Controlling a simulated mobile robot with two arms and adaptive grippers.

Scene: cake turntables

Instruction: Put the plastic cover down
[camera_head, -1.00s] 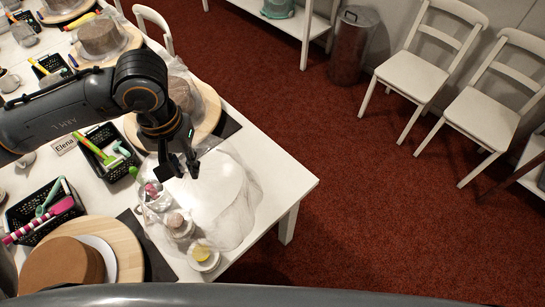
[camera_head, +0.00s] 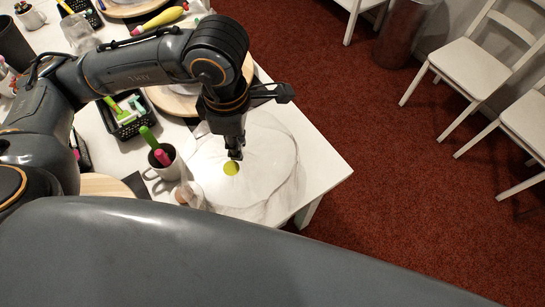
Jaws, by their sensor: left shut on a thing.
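The clear plastic cover (camera_head: 275,165) is a large, nearly see-through round shape over the near right corner of the white table. My left gripper (camera_head: 235,155) points down at the cover's left part and is shut on it. The fingertips are close together, and the grip point is partly hidden by the gripper itself. I cannot tell whether the cover's rim rests on the table or is slightly above it. A small yellow-green round thing (camera_head: 231,169) shows just below the fingertips. My right gripper is out of view.
A black basket (camera_head: 124,120) and a wooden turntable board (camera_head: 172,101) lie farther back. Table edge (camera_head: 325,183) is close on the right; chairs stand beyond.

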